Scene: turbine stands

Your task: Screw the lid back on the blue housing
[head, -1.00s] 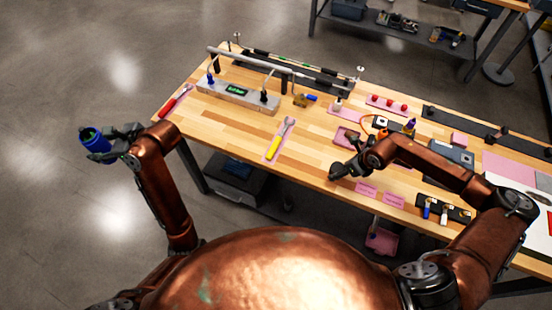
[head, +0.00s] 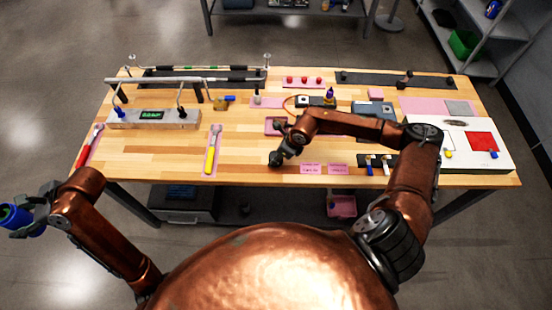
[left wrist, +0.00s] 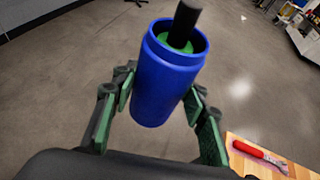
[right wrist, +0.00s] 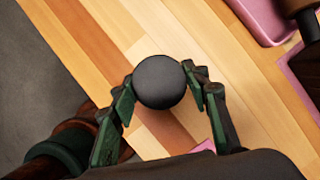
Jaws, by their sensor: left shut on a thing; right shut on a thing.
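The blue housing (left wrist: 165,85) is an open-topped cylinder with a green inside and a dark rod standing out of its mouth. My left gripper (left wrist: 158,100) is shut around its sides and holds it off the left end of the table; the housing also shows in the head view (head: 24,222). My right gripper (right wrist: 160,85) is shut on a round black lid (right wrist: 160,82), seen face-on, above the table's front edge. In the head view the lid (head: 275,158) is a small dark shape at the right gripper's tip. The housing and the lid are far apart.
The wooden table (head: 250,165) carries a red-handled tool (head: 88,145), a yellow-handled wrench (head: 211,152), a grey metal block with a display (head: 152,117), pink mats and a white panel (head: 470,140). A pink bin (head: 342,205) sits below. Floor around the housing is clear.

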